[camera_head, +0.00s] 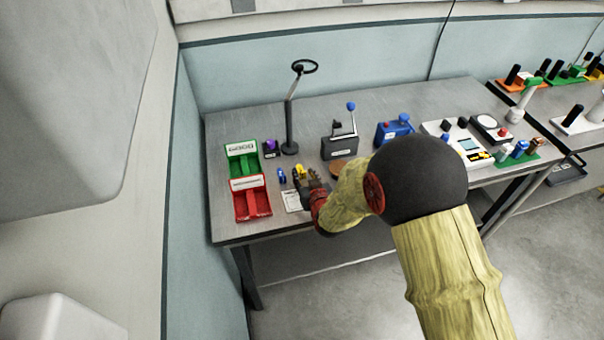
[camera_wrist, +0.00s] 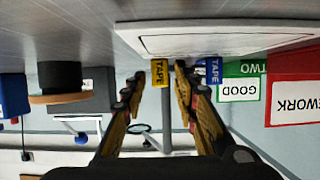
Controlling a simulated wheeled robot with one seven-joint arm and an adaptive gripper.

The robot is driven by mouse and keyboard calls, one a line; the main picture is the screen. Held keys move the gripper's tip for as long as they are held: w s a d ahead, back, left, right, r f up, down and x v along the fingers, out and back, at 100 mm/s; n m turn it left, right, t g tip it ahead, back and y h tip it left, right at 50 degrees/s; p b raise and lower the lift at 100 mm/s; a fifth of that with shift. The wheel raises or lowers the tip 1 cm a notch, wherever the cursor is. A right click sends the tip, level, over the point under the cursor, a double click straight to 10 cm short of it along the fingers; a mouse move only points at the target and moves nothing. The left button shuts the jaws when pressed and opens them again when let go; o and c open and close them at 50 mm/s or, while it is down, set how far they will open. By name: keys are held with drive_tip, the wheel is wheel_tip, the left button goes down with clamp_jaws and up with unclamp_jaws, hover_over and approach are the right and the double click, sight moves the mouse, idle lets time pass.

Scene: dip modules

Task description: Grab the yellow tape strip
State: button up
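The yellow tape strip (camera_wrist: 159,73), lettered TAPE, shows upright between my two fingertips in the wrist view, which looks upside down. My gripper (camera_wrist: 159,80) is open, with a gap visible on either side of the strip; how far the strip reaches in depth between the fingers I cannot tell. A blue tape strip (camera_wrist: 214,70) stands just right of the right finger. In the head view my gripper (camera_head: 305,177) is low over the table's left part, right of the blue strip (camera_head: 281,175). The yellow strip cannot be told apart from my yellow fingers there.
A green bin (camera_head: 242,160) and a red bin (camera_head: 251,204) sit at the table's left. A white sheet (camera_head: 292,201) lies beside my gripper. A black stand (camera_head: 290,128) and a grey press (camera_head: 340,146) stand behind; a brown disc (camera_head: 341,168) lies to the right.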

drive_tip(key=c, duration=0.6)
drive_tip(key=shift+r, duration=0.1)
